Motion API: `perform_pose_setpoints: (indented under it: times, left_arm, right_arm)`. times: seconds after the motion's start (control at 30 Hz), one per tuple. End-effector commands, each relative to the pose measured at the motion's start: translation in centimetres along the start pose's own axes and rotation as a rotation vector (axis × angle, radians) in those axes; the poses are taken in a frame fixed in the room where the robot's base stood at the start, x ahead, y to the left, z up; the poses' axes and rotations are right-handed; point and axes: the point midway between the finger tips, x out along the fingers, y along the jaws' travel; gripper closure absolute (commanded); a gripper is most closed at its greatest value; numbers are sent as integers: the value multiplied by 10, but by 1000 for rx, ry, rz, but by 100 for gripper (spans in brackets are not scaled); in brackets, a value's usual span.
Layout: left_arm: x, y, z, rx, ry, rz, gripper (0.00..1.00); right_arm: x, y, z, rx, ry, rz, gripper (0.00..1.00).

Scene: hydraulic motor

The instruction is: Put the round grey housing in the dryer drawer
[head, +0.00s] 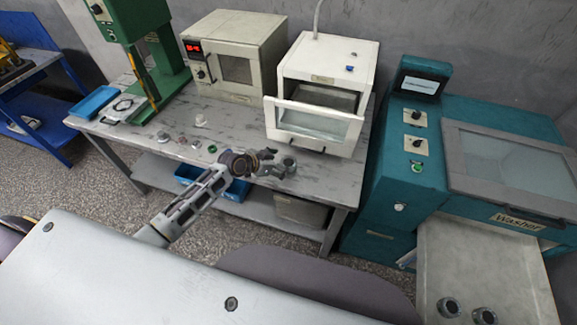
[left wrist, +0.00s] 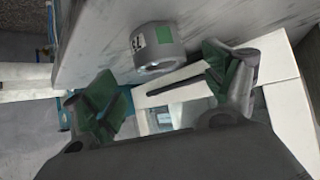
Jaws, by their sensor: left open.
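The round grey housing (left wrist: 158,47) is a short cylinder with a green patch and a white label. In the left wrist view it rests on the table ahead of my left gripper (left wrist: 163,82), whose fingers are open, with a gap between them and the housing. In the head view the housing (head: 290,164) is at the front of the table, just right of my left gripper (head: 272,163). The white dryer (head: 330,58) stands behind it with its glass-fronted drawer (head: 312,124) pulled out. My right gripper is not in view.
A beige oven (head: 235,58) and a green press (head: 135,30) stand on the grey table. Several small parts lie left of my gripper.

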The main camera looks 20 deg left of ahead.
Motion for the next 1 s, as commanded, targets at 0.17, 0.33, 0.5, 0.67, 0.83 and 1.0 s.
perform_pose_setpoints:
  times: [0.17,0.33,0.5,0.67,0.83,1.0]
  left_arm:
    - [2,0,0,-1,0,0,16]
    - [10,0,-1,-3,1,0,16]
    - [23,-1,-1,-3,1,0,16]
    - [35,-1,0,-3,1,0,16]
    - [46,-1,0,-1,1,0,16]
    - [52,-1,0,-1,1,0,16]
  right_arm:
    - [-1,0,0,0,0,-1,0]
    - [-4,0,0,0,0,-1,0]
    - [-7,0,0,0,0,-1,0]
    - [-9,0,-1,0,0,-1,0]
    - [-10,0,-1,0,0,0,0]
    - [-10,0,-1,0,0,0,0]
